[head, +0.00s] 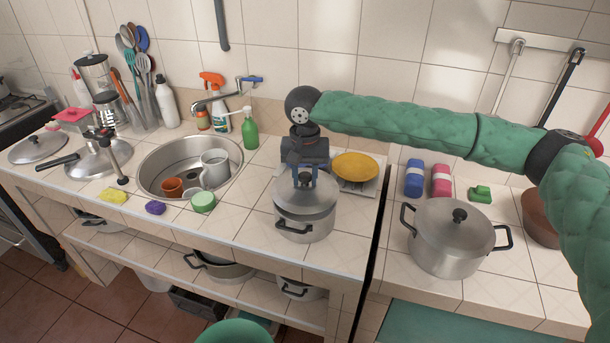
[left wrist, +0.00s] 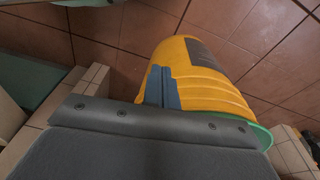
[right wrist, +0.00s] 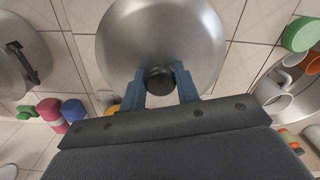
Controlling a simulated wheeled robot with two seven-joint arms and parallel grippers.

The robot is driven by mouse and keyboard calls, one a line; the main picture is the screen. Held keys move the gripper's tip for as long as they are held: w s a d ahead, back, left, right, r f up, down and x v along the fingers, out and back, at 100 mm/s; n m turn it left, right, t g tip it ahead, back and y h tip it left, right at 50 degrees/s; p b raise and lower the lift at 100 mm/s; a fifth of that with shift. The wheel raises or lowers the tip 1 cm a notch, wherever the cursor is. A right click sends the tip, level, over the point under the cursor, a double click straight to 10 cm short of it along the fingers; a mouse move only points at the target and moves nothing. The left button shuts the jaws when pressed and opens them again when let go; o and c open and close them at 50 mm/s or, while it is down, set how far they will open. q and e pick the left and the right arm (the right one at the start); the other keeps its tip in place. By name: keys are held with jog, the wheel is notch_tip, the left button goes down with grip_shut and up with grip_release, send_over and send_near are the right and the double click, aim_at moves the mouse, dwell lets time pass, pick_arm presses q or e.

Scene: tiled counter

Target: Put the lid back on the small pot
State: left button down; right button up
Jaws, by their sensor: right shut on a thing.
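The small pot (head: 303,228) is a steel pot with dark handles, standing upright near the counter's front edge. Its steel lid (head: 318,199) is directly over the pot's mouth; I cannot tell whether it rests fully on the rim. My right gripper (head: 304,180) points down and is shut on the lid's knob. In the right wrist view the dark knob (right wrist: 159,81) is between the two blue fingers, with the lid (right wrist: 160,35) beyond. My left gripper (left wrist: 163,86) shows only in the left wrist view, fingers together and empty, above the floor near a yellow ribbed object (left wrist: 200,80).
A large lidded pot (head: 450,245) stands on the right counter. A yellow plate (head: 355,166) is just behind the small pot. The sink (head: 150,186) with cups is to the left, with a green round container (head: 203,202) at its edge. A gap separates the two counters.

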jog(key=shift+s+r+p, duration=0.1)
jog(key=shift+p, duration=1.15)
dwell(1.0)
jog(key=shift+f+p, duration=0.2)
jog(key=shift+p, duration=0.4)
dwell(1.1)
jog(key=shift+p, duration=0.6)
dwell(0.4)
jog(key=o, duration=1.6)
jog(key=shift+c, duration=0.2)
jog(key=shift+r+p, duration=3.5)
